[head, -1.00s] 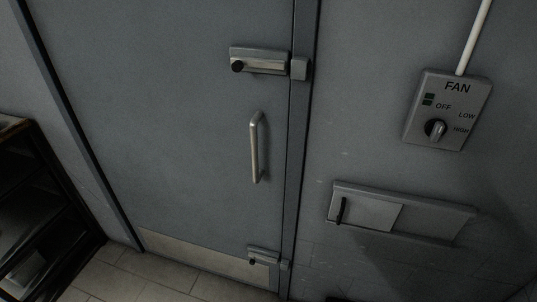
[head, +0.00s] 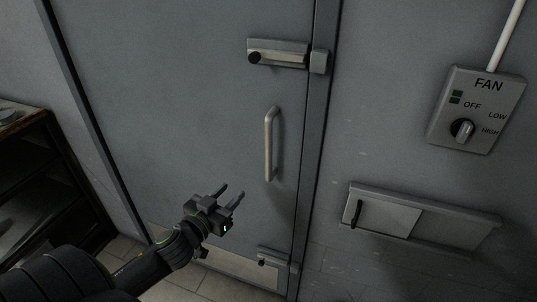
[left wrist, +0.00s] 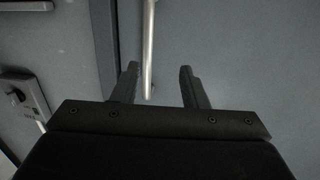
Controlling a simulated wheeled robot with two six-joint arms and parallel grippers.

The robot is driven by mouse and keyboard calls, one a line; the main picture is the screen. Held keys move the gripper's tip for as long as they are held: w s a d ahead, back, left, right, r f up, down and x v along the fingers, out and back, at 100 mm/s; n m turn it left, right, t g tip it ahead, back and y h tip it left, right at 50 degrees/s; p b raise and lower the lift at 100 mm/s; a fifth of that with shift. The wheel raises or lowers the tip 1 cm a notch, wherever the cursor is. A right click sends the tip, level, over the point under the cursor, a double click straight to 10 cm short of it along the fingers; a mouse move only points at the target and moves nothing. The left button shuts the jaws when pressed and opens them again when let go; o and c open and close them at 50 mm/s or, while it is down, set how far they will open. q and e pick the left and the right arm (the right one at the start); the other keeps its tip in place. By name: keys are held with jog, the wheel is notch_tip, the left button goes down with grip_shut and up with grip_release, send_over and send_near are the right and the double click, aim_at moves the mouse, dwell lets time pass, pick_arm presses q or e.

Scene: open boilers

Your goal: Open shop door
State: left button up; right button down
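The grey shop door (head: 165,115) is shut in its frame. A vertical metal pull handle (head: 269,145) is near its right edge. An upper slide bolt (head: 285,53) with a black knob sits above it, beside a keeper (head: 320,62) on the frame; a lower bolt (head: 271,256) is near the floor. I cannot tell whether either bolt is engaged. My left gripper (head: 228,194) is open and empty, below and left of the handle. In the left wrist view the handle bar (left wrist: 149,45) shows between the open fingers (left wrist: 160,82), apparently beyond them. My right gripper is out of view.
A fan control box (head: 476,110) and a sliding hatch panel (head: 424,220) are on the wall right of the door. A dark shelf unit (head: 50,190) stands at the left. The tiled floor (head: 195,283) shows below the door.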

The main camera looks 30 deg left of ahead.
aim_at(267, 154)
pick_arm(q)
jog(key=shift+t+h, duration=0.4)
jog(key=w+r+p, duration=0.1)
jog(key=w, duration=0.4)
jog(key=w+r+p, duration=0.1)
jog(key=w+p, duration=0.1)
jog(key=w, duration=0.4)
jog(key=w+d+r+p, duration=0.1)
jog(key=w, duration=0.5)
jog(key=shift+r+p, duration=0.2)
jog(key=shift+p, duration=0.1)
jog(key=shift+c, duration=0.4)
grip_shut()
